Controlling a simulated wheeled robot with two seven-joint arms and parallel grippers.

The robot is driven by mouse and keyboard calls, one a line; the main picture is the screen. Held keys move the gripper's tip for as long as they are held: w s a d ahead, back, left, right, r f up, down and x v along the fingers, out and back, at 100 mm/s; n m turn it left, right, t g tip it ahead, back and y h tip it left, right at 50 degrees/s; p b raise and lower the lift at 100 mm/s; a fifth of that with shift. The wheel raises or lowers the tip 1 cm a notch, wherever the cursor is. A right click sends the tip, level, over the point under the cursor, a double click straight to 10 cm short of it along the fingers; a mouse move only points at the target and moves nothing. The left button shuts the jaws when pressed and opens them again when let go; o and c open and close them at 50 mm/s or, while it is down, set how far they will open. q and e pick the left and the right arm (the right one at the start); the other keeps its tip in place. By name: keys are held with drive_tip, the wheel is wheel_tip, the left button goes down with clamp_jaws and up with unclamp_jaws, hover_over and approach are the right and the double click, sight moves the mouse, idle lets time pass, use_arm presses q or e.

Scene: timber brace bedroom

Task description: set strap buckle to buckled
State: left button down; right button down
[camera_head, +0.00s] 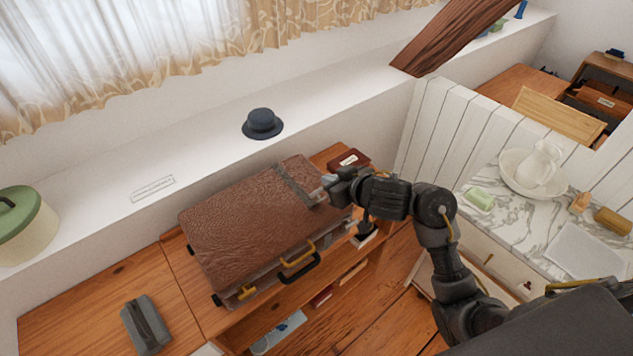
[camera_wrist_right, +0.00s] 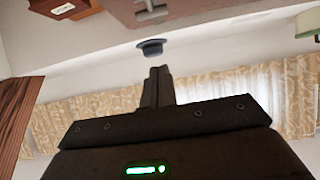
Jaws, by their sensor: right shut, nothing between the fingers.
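A brown leather suitcase (camera_head: 235,220) lies on the wooden bench. A grey strap (camera_head: 292,180) runs across its right end. The strap's front part, where a grey metal piece (camera_head: 318,197) shows, is close to my right gripper (camera_head: 326,184); I cannot tell whether they touch. Whether the buckle is fastened is too small to tell. In the right wrist view my right gripper (camera_wrist_right: 158,72) has its fingers together and empty. Part of the suitcase (camera_wrist_right: 185,8) with a grey fitting (camera_wrist_right: 152,12) shows at the top edge there. My left gripper is out of view.
A dark hat (camera_head: 262,123) sits on the white ledge behind the suitcase. A dark red box (camera_head: 348,160) stands just right of it. A grey object (camera_head: 146,325) lies on the bench at left. A marble washstand (camera_head: 520,215) is at right.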

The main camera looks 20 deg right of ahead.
sight(317, 194)
drive_tip(key=shift+s+r, duration=0.1)
drive_tip(key=shift+s, duration=0.05)
drive_tip(key=w+f+b, duration=0.2)
drive_tip(key=w+a+f+b, duration=0.1)
drive_tip(key=w+f+b, duration=0.1)
drive_tip(key=w+a+f+b, duration=0.1)
drive_tip(key=w+f+b, duration=0.1)
drive_tip(key=f, duration=0.1)
drive_tip(key=shift+a+f, duration=0.1)
drive_tip(key=shift+s+f, duration=0.2)
drive_tip(key=shift+s, duration=0.15)
drive_tip(key=shift+w+f, duration=0.1)
idle(0.4)
